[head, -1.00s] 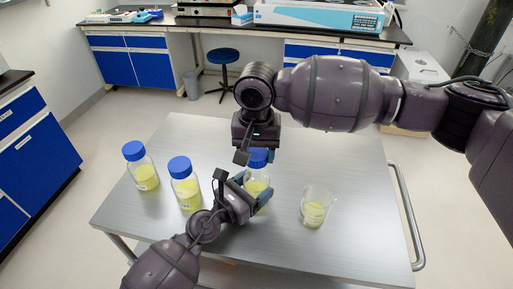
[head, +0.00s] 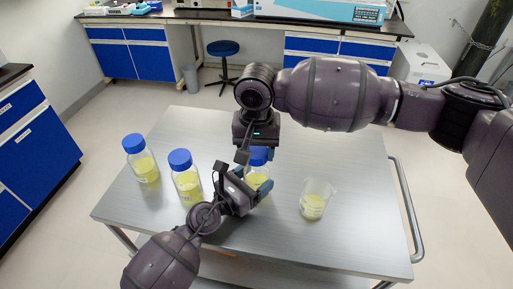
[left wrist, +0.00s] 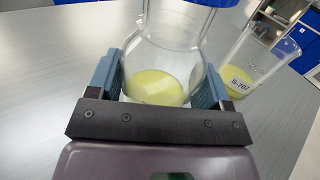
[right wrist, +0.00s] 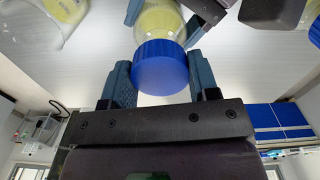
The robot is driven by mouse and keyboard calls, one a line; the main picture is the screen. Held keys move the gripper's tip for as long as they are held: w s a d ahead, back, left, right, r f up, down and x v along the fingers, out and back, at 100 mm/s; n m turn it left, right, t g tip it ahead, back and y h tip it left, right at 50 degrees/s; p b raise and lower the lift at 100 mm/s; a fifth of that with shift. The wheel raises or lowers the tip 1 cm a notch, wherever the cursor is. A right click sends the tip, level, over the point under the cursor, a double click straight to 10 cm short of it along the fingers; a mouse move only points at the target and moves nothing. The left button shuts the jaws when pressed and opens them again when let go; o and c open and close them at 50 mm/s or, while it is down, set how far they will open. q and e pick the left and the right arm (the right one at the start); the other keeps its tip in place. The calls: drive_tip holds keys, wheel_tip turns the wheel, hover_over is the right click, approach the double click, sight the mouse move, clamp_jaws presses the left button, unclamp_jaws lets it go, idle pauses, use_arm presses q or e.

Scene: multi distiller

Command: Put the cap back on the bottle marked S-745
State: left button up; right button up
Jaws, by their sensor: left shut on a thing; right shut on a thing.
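My left gripper (head: 246,187) is shut around the body of a clear bottle (left wrist: 160,55) with yellow liquid, at the middle of the trolley top. It is shut on the same bottle in the left wrist view (left wrist: 158,82). My right gripper (right wrist: 160,75) is shut on a blue cap (right wrist: 160,66), which sits at the mouth of that bottle. The cap also shows in the head view (head: 258,157), below my right gripper. I cannot tell whether the cap is screwed tight. The bottle's label does not show, so I cannot read S-745.
Two blue-capped bottles (head: 146,171) (head: 187,185) with yellow liquid stand to the left on the metal trolley (head: 190,130). The trolley's rear left is clear.

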drive_tip(key=shift+f, duration=0.55)
idle(0.4)
use_arm(q)
drive_tip(key=c, duration=0.4)
drive_tip(key=shift+c, duration=0.2)
use_arm(e)
drive_tip(key=m, duration=0.8)
drive_tip(key=shift+m, duration=0.3)
drive_tip(key=m, duration=0.6)
drive_tip(key=shift+a, duration=0.1)
drive_tip(key=m, duration=0.5)
drive_tip(key=shift+w, duration=0.1)
drive_tip(key=o, duration=0.9)
